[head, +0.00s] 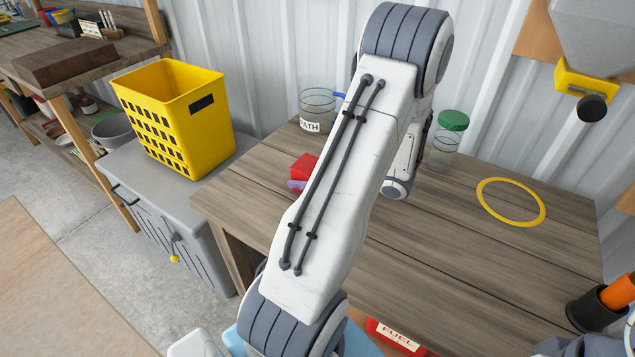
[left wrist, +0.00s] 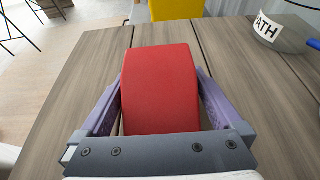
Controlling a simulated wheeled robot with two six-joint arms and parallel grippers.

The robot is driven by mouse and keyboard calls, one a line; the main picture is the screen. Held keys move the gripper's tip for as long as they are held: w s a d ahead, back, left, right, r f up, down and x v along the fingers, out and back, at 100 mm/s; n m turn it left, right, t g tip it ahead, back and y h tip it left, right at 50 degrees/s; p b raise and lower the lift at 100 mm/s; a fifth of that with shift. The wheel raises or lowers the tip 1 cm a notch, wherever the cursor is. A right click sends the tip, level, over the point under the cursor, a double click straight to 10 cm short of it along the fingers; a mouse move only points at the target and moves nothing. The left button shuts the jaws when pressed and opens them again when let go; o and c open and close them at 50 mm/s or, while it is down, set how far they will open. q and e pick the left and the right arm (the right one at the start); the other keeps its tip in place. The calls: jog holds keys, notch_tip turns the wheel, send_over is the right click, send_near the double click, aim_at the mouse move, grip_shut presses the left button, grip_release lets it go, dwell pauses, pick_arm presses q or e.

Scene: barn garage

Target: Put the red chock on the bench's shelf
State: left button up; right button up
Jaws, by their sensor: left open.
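The red chock (head: 303,168) lies on the wooden table, partly hidden behind my left arm in the head view. In the left wrist view, the red chock (left wrist: 161,90) fills the space between the two purple fingers of my left gripper (left wrist: 161,95). The fingers are open, one on each side of it; contact is unclear. Only a bit of a purple finger (head: 296,186) shows in the head view. A wooden bench (head: 90,62) stands at the far left, with a lower shelf (head: 50,128) holding small items. My right gripper is not seen.
A yellow basket (head: 185,110) stands on a grey cabinet (head: 125,165) left of the table. A glass jar (head: 318,105), a green-lidded jar (head: 447,140) and a yellow ring (head: 511,202) are on the table. A red fuel can (head: 395,338) is by its front edge.

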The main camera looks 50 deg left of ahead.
pick_arm(q)
jog(key=shift+a, duration=0.1)
grip_shut()
jog(key=shift+r, duration=0.15)
